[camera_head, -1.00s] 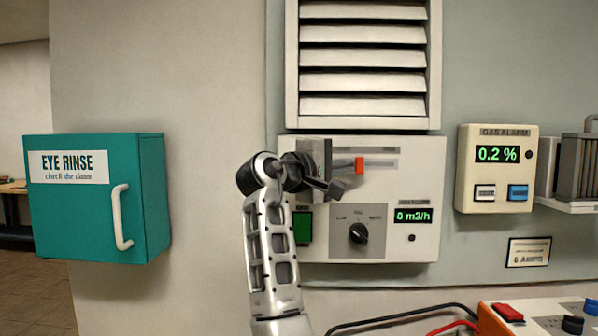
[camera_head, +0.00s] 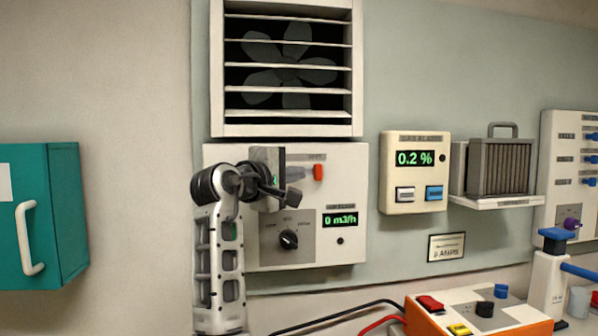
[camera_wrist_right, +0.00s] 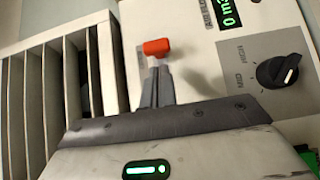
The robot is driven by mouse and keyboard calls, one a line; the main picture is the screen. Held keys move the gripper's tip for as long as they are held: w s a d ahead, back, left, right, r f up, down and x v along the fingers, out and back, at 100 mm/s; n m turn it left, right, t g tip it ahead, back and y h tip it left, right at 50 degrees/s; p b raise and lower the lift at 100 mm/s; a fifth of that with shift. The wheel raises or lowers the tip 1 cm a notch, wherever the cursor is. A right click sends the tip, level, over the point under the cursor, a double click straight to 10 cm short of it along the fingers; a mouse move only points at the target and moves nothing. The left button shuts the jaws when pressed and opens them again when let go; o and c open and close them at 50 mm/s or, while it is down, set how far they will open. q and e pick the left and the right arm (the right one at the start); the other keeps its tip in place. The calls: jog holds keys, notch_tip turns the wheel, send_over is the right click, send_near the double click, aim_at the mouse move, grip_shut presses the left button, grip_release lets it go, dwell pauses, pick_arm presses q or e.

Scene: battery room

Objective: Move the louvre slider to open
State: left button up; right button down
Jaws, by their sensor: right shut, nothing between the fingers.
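The louvre slider has a red knob (camera_head: 318,172) near the upper right of the white control panel (camera_head: 225,158). The knob also shows in the right wrist view (camera_wrist_right: 156,47), just beyond the fingertips. The louvre (camera_head: 288,68) above the panel has its slats tilted open, with a dark fan visible between them. My right gripper (camera_head: 300,172) is shut and empty, just left of the knob. My left gripper is not in view.
A rotary knob (camera_head: 289,240) and a green airflow display (camera_head: 340,220) reading 0 m3/h sit on the panel. A gas alarm (camera_head: 414,205) is to the right, a teal eye rinse box (camera_head: 65,215) to the left. An orange-sided box (camera_head: 420,318) stands below right.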

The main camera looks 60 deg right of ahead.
pick_arm(q)
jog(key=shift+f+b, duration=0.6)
jog(key=shift+b, duration=0.45)
pick_arm(e)
jog(key=w+a, duration=0.2)
jog(key=a, duration=0.9)
jog(key=shift+w+a, duration=0.2)
jog(key=shift+w, duration=0.15)
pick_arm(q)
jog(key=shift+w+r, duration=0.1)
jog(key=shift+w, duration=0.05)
pick_arm(e)
jog(key=shift+w+f, duration=0.1)
